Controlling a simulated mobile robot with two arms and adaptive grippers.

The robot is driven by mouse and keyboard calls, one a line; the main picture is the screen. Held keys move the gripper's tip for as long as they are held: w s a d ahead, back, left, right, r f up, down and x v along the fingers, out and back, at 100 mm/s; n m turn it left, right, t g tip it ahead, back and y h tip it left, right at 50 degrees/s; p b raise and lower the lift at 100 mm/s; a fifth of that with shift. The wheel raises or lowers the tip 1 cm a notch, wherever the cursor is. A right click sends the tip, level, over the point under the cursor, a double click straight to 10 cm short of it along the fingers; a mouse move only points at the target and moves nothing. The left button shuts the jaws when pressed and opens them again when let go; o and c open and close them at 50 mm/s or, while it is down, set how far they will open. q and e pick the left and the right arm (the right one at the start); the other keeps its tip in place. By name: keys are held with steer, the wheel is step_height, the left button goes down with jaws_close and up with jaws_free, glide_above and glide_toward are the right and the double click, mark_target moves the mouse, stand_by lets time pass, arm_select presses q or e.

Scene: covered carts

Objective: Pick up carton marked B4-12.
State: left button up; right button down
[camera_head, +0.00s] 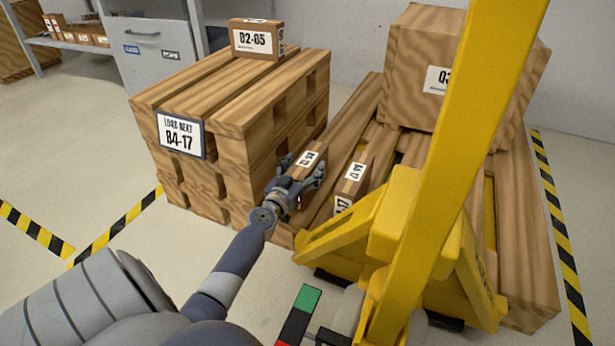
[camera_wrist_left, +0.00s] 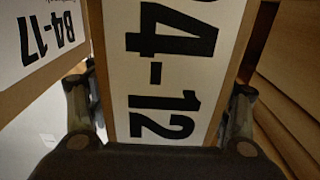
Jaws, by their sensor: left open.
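The carton marked B4-12 (camera_head: 308,159) is a small brown box with a white label, on the low wooden pallet (camera_head: 359,115). Its label fills the middle of the left wrist view (camera_wrist_left: 172,70), reading "4-12" with the start cut off. My left gripper (camera_head: 301,173) is open, with one finger on each side of this carton. Both fingers also show in the left wrist view (camera_wrist_left: 162,108); whether they touch the carton is unclear. A similar carton marked B4-17 (camera_head: 352,178) stands close to its right; it shows at the left wrist view's left edge (camera_wrist_left: 42,45). My right gripper is not in view.
A stack of wooden pallets (camera_head: 230,110) with a B4-17 sign (camera_head: 181,135) and a B2-05 carton (camera_head: 257,39) stands left of the gripper. A yellow pallet truck (camera_head: 400,225) blocks the right front. A large box (camera_head: 415,60) sits behind. Floor at left is clear.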

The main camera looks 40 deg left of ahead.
arm_select(q)
jaws_close()
steer(key=shift+r, duration=0.15)
